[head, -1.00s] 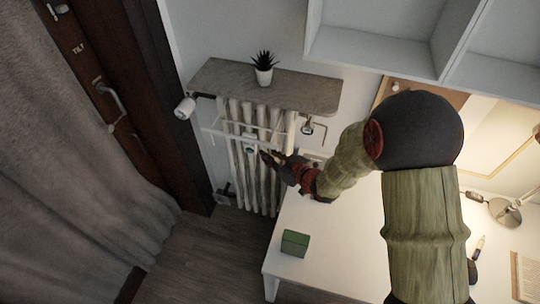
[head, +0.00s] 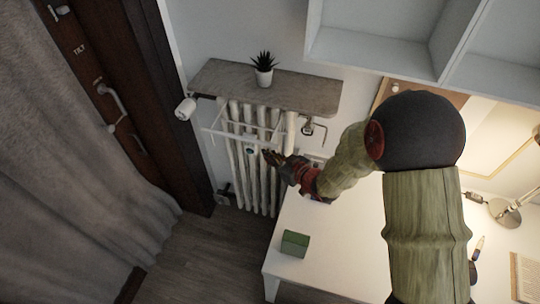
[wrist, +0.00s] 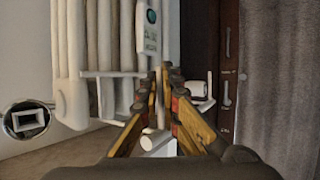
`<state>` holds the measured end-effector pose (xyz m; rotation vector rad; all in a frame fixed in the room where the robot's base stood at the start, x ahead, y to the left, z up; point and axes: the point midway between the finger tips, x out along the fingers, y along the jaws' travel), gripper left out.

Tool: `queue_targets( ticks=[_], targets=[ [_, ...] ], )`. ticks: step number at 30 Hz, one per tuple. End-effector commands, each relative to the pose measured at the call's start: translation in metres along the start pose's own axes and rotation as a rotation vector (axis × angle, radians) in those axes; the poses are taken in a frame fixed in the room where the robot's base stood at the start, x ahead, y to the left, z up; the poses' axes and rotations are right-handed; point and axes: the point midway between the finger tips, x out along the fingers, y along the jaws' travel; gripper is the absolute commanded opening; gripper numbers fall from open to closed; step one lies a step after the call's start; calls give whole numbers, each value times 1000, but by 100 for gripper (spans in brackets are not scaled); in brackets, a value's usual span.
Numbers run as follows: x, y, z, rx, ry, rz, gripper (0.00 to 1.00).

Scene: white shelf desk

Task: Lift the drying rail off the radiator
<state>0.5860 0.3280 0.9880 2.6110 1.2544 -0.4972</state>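The drying rail (head: 236,133) is a thin white wire frame on the front of the white ribbed radiator (head: 262,190), below its top shelf. My gripper (head: 268,155) is at the rail's right, front part. In the wrist view, the two yellow-brown fingers (wrist: 162,76) come close together, with a pale strip of the rail between them; they look shut on it. The rail's bars (wrist: 110,74) show left of the fingers. The fingers hide part of the rail, and I cannot tell whether its hooks still touch the radiator.
A grey stone shelf (head: 215,78) with a potted plant (head: 264,75) lies over the radiator. A white thermostat knob (head: 185,108) is at its left. The white desk (head: 340,235) with a green box (head: 295,243) stands right. The dark door and grey curtain are left.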

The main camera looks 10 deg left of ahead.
Motion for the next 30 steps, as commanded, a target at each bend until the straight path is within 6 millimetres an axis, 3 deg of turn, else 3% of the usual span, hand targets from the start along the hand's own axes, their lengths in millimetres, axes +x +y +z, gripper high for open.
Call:
queue_targets(
  ticks=[18,30],
  targets=[
    [-11,2,-29,-1,4,1,0],
    [-12,1,-29,-1,3,1,0]
  ],
)
